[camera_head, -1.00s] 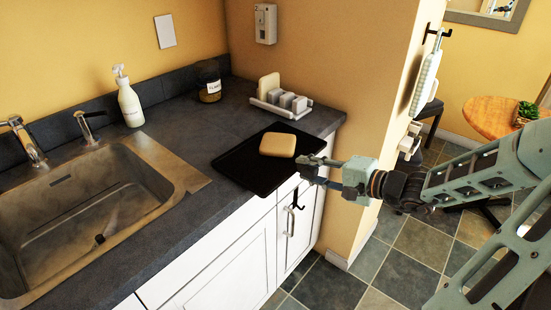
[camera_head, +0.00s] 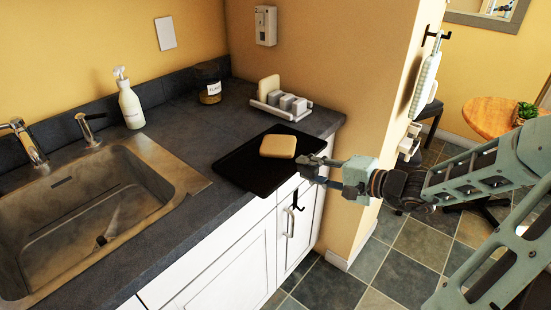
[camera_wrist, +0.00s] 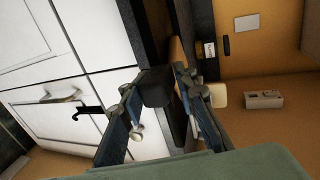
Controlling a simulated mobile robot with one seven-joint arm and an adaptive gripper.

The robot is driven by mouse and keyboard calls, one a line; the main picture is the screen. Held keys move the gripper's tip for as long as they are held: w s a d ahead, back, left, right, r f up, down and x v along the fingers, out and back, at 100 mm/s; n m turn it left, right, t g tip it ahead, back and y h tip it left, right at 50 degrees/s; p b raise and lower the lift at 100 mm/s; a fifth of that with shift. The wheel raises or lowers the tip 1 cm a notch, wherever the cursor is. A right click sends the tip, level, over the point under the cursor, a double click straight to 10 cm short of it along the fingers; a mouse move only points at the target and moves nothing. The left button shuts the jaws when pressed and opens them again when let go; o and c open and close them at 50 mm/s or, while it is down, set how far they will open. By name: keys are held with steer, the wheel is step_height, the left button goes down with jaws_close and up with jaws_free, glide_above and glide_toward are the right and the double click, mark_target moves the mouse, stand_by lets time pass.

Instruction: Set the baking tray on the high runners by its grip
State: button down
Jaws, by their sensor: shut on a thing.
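The baking tray (camera_head: 238,170) is a flat black tray. It lies on the dark counter, its right part near the counter's front edge. A tan rounded block (camera_head: 278,145) rests on it. My gripper (camera_head: 311,166) is at the tray's right end, shut on its grip; the fingers largely hide the grip. I cannot make out any high runners in either view.
A metal sink (camera_head: 85,215) is to the left, with a tap and a white soap bottle (camera_head: 131,104). A jar (camera_head: 209,85) and a white rack (camera_head: 281,108) of small blocks stand behind the tray. White cabinets (camera_head: 240,255) are below; a wall corner (camera_head: 365,130) is close behind my gripper.

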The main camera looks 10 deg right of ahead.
steer(key=shift+r+p, duration=2.7)
steer(key=shift+r, duration=1.25)
